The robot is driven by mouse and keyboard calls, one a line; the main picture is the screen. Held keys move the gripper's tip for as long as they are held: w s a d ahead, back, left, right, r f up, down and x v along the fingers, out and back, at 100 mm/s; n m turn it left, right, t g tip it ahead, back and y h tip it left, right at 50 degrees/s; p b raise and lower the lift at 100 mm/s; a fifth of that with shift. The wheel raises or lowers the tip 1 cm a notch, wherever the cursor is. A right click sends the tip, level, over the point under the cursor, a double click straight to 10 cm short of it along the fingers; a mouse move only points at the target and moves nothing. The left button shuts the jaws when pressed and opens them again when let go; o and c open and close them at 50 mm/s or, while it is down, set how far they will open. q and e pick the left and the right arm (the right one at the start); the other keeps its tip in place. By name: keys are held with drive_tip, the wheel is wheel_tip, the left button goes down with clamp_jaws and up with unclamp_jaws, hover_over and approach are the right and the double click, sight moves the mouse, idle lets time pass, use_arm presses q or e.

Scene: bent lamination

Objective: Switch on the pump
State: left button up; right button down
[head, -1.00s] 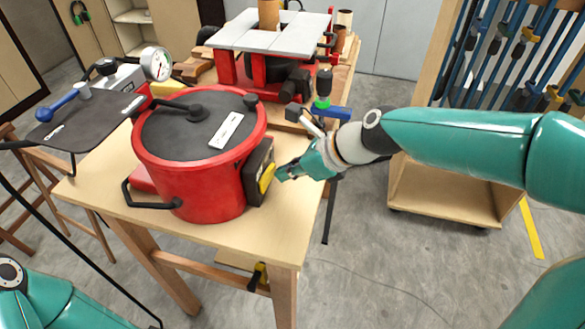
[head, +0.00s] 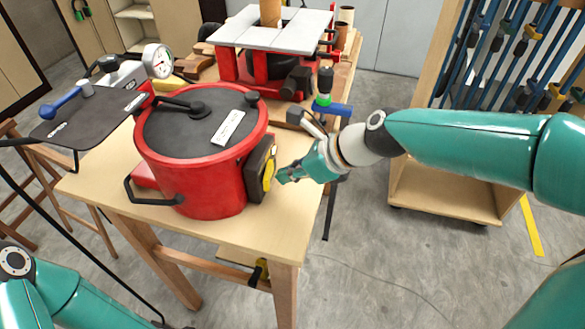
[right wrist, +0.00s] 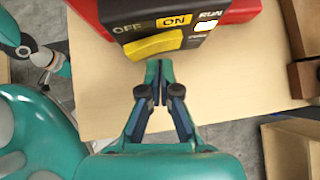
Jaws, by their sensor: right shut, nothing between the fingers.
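A red pot-shaped vessel (head: 195,175) with a dark lid (head: 200,124) stands on the wooden table. A dark switch box (head: 257,172) is on its right side. In the right wrist view the switch box (right wrist: 195,42) carries the words OFF, ON and RUN. ON stands on a yellow patch, and a white patch shows beneath RUN. A yellow switch knob (right wrist: 153,46) sits below the words. My right gripper (head: 279,177) is shut and empty just in front of the knob; its fingertips (right wrist: 158,68) look close to it, contact unclear. My left gripper is out of view.
A pressure gauge (head: 158,61) and a dark plate (head: 85,118) are at the left. A red stand with a pale top (head: 270,38) is behind the vessel. A clamp rack (head: 500,70) stands at the right. The table's front right corner (head: 285,245) is clear.

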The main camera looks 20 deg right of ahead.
drive_tip(key=shift+d, duration=0.1)
drive_tip(key=shift+s+d, duration=0.1)
drive_tip(key=shift+d, duration=0.1)
drive_tip(key=d, duration=0.1)
drive_tip(key=s+d, duration=0.1)
drive_tip(key=d, duration=0.1)
drive_tip(key=shift+s+d+r, duration=0.1)
drive_tip(key=shift+s+d, duration=0.15)
drive_tip(key=shift+d, duration=0.1)
drive_tip(key=w+d+v, duration=0.1)
drive_tip(key=v, duration=0.8)
drive_tip(key=shift+w+r, duration=0.15)
drive_tip(key=shift+w, duration=0.05)
